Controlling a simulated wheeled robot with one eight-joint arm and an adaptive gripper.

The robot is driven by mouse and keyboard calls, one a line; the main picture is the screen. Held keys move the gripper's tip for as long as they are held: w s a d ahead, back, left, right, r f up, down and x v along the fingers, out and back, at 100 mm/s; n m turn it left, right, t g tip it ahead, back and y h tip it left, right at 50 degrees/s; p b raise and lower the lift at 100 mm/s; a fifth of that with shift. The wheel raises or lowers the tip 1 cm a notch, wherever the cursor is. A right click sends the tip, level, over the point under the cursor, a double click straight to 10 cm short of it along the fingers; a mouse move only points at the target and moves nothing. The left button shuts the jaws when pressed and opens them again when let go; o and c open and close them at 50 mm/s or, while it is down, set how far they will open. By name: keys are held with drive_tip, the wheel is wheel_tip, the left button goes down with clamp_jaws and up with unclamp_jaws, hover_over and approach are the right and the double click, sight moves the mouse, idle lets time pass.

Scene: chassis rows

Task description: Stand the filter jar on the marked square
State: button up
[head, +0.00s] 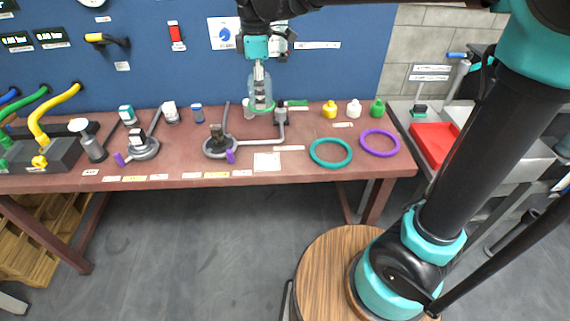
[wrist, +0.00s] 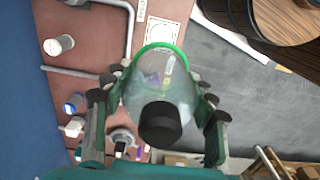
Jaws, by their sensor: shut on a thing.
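The filter jar is a clear jar with a green rim at its lower end (head: 261,108) and a black knob at the top (wrist: 160,122). My gripper (head: 259,80) is shut on it and holds it upright from above, over the back part of the bench. In the wrist view my gripper (wrist: 160,92) has a finger on each side of the jar. The marked square is a pale square (head: 267,162) at the bench's front edge, nearer than the jar. In the wrist view the square (wrist: 160,33) is partly hidden behind the jar's rim.
A bent grey pipe (head: 262,142) runs beside the square from a round-based stand (head: 220,147). A teal ring (head: 331,153) and a purple ring (head: 379,143) lie to the right. Yellow, white and green bottles (head: 354,108) stand at the back right. A red tray (head: 435,145) is farther right.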

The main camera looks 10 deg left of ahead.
drive_tip(key=f, duration=2)
drive_tip(key=shift+d, duration=0.3)
drive_tip(key=shift+f, duration=0.1)
drive_tip(key=o, duration=1.2)
wheel_tip(320, 180, up, 12)
